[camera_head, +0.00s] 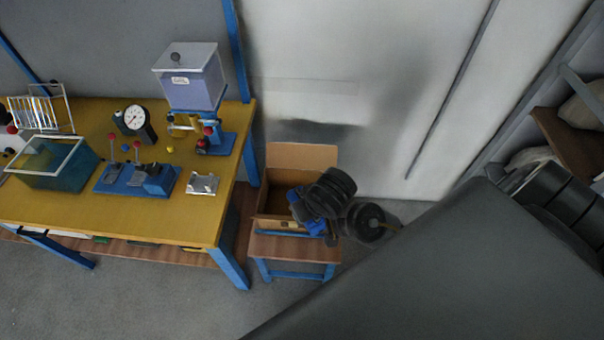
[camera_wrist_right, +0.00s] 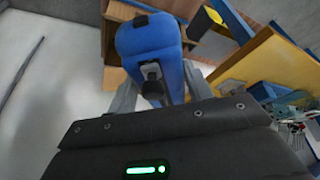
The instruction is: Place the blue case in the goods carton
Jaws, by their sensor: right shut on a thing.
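The blue case (camera_head: 306,214) is in my right gripper (camera_head: 314,212), at the right side of the open goods carton (camera_head: 301,154). In the right wrist view, the case (camera_wrist_right: 150,48) sits between the two fingers of my right gripper (camera_wrist_right: 158,88), which is shut on it. The carton stands on a small blue-legged stool with its back flap raised. My wrist hides part of the carton's right side, and I cannot tell how far the case is above or inside it. My left gripper is not in view.
A yellow workbench (camera_head: 70,208) stands left of the carton, with a blue press (camera_head: 222,143), a dial gauge (camera_head: 135,118) and a teal tank (camera_head: 55,165) on it. A blue strip (camera_head: 288,234) lies along the stool's front. A pale wall is behind.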

